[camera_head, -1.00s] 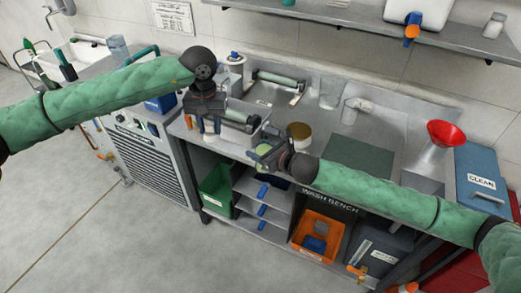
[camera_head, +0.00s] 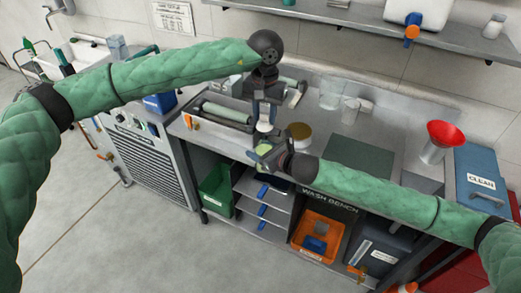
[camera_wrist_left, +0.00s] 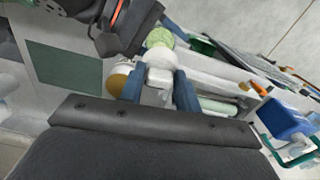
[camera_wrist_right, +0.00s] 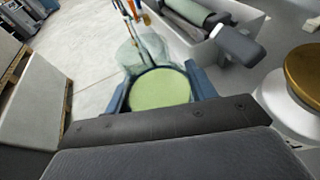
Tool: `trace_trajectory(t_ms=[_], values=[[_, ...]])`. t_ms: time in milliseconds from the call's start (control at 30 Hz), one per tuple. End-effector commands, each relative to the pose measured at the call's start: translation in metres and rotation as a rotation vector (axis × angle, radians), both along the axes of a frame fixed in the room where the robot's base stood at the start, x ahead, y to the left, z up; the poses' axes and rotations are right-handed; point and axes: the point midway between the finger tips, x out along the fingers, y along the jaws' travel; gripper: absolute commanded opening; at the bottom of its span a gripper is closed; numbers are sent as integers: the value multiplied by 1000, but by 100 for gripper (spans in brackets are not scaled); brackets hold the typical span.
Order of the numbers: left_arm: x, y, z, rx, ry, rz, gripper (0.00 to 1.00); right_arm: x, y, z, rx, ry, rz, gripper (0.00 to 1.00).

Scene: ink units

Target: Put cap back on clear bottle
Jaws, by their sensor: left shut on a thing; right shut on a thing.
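My left gripper (camera_head: 265,112) is shut on a white cap (camera_head: 264,126) and holds it over the front of the bench. In the left wrist view the cap (camera_wrist_left: 160,76) sits between the blue fingers. My right gripper (camera_head: 266,152) is shut on the clear bottle (camera_head: 262,147), which has pale green contents. In the right wrist view the bottle (camera_wrist_right: 160,90) is between the fingers. In the head view the cap is just above the bottle. Whether they touch, and whether the bottle's mouth lines up, I cannot tell.
A gold-lidded jar (camera_head: 299,132) stands close to the right gripper. A roller tray (camera_head: 222,114) lies to the left on the bench. Clear glassware (camera_head: 331,93), a flat green mat (camera_head: 357,155) and a red funnel (camera_head: 445,133) are farther right.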

Motion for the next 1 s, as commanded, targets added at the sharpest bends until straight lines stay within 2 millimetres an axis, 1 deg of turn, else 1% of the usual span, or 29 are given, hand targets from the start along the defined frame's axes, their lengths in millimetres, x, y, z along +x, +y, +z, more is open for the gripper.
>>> trace_trajectory(t_ms=[267,433,567,833,1000], values=[[0,0,0,0,0,-2,12,0,0,1,1,-1,0,9],[0,0,-3,0,0,-1,12,0,0,1,1,-1,0,9],[0,0,-11,0,1,-1,12,0,0,1,1,-2,0,9],[0,0,-34,0,1,-1,12,0,0,1,1,-1,0,9],[0,0,-40,0,1,-1,12,0,0,1,1,-2,0,9]])
